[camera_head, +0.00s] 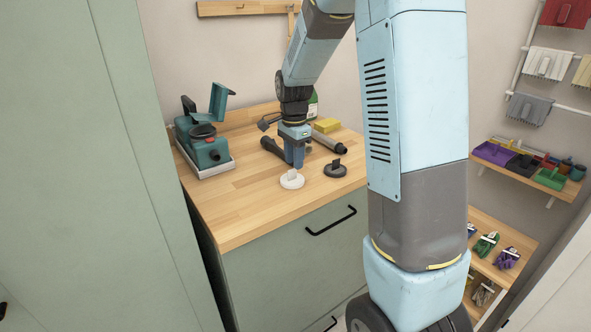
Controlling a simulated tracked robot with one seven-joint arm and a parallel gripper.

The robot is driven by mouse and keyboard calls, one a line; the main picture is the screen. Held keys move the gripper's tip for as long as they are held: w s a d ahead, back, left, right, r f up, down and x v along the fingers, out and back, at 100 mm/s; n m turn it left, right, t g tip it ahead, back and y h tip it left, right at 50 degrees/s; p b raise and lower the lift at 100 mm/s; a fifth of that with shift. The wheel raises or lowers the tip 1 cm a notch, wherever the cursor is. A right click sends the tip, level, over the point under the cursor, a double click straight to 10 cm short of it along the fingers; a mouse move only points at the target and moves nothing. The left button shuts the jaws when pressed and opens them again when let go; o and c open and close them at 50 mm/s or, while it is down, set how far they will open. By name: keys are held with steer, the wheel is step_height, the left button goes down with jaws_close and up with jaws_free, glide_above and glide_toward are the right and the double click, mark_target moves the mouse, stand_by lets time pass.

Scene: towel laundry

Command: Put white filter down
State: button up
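The white filter (292,181) is a round disc with a small upright tab, near the front edge of the wooden counter. It appears to rest flat on the counter. A similar dark filter (336,171) lies on the counter to the right of the white one.
A teal machine (207,152) with a raised lid stands in a pale tray at the counter's left. Dark tube-like parts (273,147) lie around my gripper. A yellow sponge (327,125) and green bottle (313,107) are behind. The counter's (235,214) front left is clear.

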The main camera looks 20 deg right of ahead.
step_height(320, 180, up, 7)
steer(key=s+r+n+t, duration=0.3)
steer(key=s+r+n, duration=0.5)
steer(key=s, duration=0.6)
steer(key=s+d+r+n+t, duration=0.1)
steer(key=s+n, duration=0.5)
steer(key=s, duration=0.8)
steer(key=shift+r+t, duration=0.45)
steer(key=shift+t, duration=0.35)
